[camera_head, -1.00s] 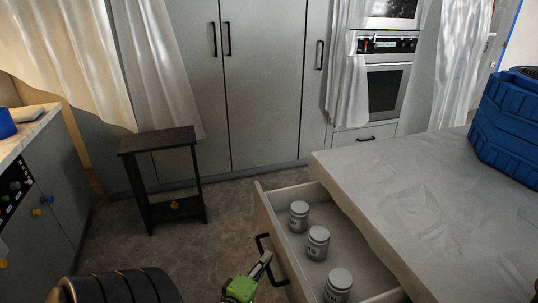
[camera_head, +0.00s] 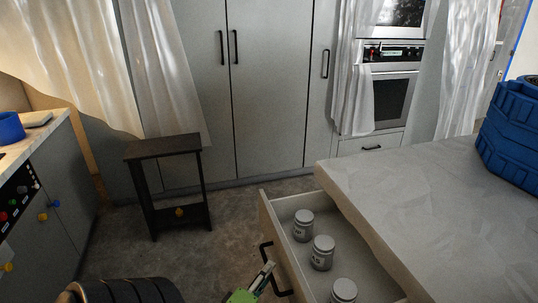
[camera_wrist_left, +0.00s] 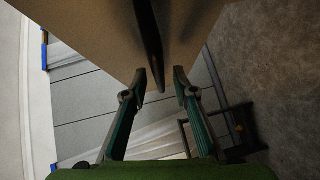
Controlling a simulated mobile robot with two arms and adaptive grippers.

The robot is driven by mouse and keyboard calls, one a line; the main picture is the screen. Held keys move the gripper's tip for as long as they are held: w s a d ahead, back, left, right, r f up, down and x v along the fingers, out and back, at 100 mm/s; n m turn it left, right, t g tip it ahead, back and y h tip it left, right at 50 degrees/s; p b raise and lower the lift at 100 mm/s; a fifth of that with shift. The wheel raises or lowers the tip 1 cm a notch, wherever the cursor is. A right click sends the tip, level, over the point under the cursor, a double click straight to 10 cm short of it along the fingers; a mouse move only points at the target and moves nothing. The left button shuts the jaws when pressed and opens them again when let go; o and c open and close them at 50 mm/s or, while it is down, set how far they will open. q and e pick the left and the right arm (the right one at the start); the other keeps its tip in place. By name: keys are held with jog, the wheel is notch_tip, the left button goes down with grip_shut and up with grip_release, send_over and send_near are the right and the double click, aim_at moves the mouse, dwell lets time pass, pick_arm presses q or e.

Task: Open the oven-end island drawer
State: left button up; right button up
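The island drawer (camera_head: 283,254) stands pulled out from under the pale island top, in the head view. Its dark bar handle (camera_head: 267,258) is on the front panel, which also shows in the wrist view (camera_wrist_left: 95,35). Several grey lidded jars stand inside, including one near the front panel (camera_head: 303,226) and one in the middle (camera_head: 322,254). My left gripper (camera_head: 266,272), green with dark fingers, is at the handle. In the wrist view its fingers (camera_wrist_left: 160,74) are apart, with the dark handle (camera_wrist_left: 149,35) reaching between the tips. Firm contact is not visible. My right gripper is not in view.
A dark stool-like stand (camera_head: 165,150) is on the floor left of the drawer. The oven (camera_head: 388,98) is in the back wall of tall cabinets. A blue ribbed container (camera_head: 510,135) sits on the island top (camera_head: 420,215). Floor between stand and drawer is clear.

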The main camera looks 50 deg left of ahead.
pick_arm(q)
jog(key=v, duration=1)
jog(key=shift+s+f, duration=0.1)
jog(key=s+d+f+m+g+h, duration=0.2)
jog(key=d+f+m, duration=0.2)
jog(key=f, duration=0.6)
jog(key=s+d+f+m+g+h, duration=0.2)
jog(key=d+f+m, duration=0.25)
jog(key=f, duration=0.55)
jog(key=s+d+f+m+g+h, duration=0.2)
jog(key=d+f+m, duration=0.25)
jog(key=f, duration=0.55)
jog(key=s+d+f+m+g, duration=0.2)
jog(key=s+f+m+g, duration=0.2)
jog(key=s+f, duration=0.3)
jog(key=s+d+f+m+g, duration=0.1)
jog(key=s+f+m+g, duration=0.3)
jog(key=s+f+m, duration=0.2)
jog(key=s+f, duration=0.2)
jog(key=s, duration=0.1)
jog(key=shift+d, duration=0.35)
